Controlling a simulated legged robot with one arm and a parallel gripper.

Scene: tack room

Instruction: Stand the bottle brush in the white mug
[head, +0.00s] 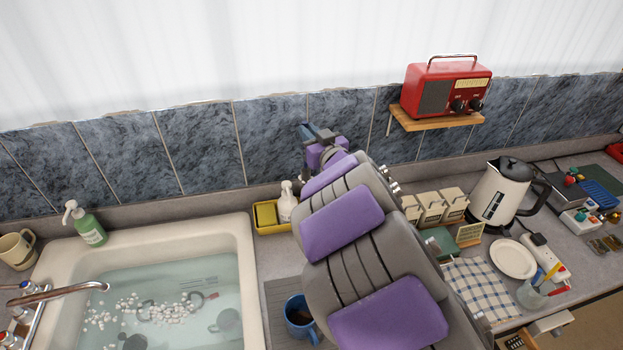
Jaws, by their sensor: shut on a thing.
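My arm reaches up through the middle of the head view. My gripper (312,134) is at its far end, in front of the blue tiled wall and above the back of the counter. It is small and partly covered by my own arm. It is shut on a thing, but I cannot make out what. I cannot pick out the bottle brush anywhere. A cream-white mug (14,250) stands at the far left beside the sink, well away from my gripper. I cannot see inside it clearly.
A sink (243,262) of water with white bits fills the left. A green soap bottle (88,226), a yellow caddy (268,228) and a blue mug (299,318) stand around it. A kettle (500,190), plate (513,258) and canisters (430,207) crowd the right. A red radio (447,88) sits on a shelf.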

